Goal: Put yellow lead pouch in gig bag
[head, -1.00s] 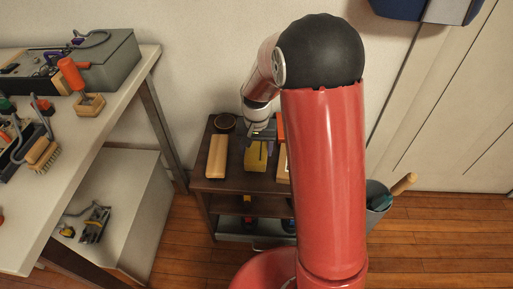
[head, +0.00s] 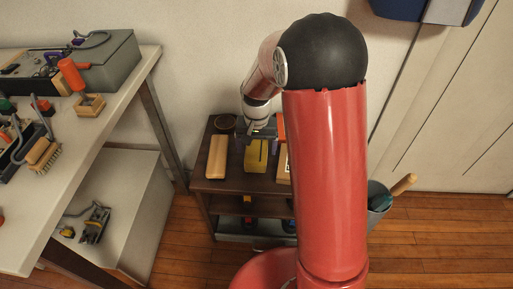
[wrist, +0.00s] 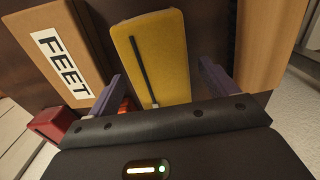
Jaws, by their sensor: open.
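The yellow lead pouch (head: 255,158) lies on the top shelf of a small dark cart. In the wrist view the pouch (wrist: 165,40) shows its flat yellow face with a dark zip line. My gripper (head: 262,134) is above the pouch at its far end. In the wrist view my gripper (wrist: 162,74) is open, with one finger on either side of the pouch's near end. I cannot tell how far above it the fingertips are. I cannot surely pick out the gig bag in these views.
A tan box labelled FEET (wrist: 68,50) lies beside the pouch, and a wooden block (head: 216,157) on its other side. The cart (head: 233,186) has lower shelves. A cluttered workbench (head: 128,92) stands at left. A grey bin (head: 377,208) is at right.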

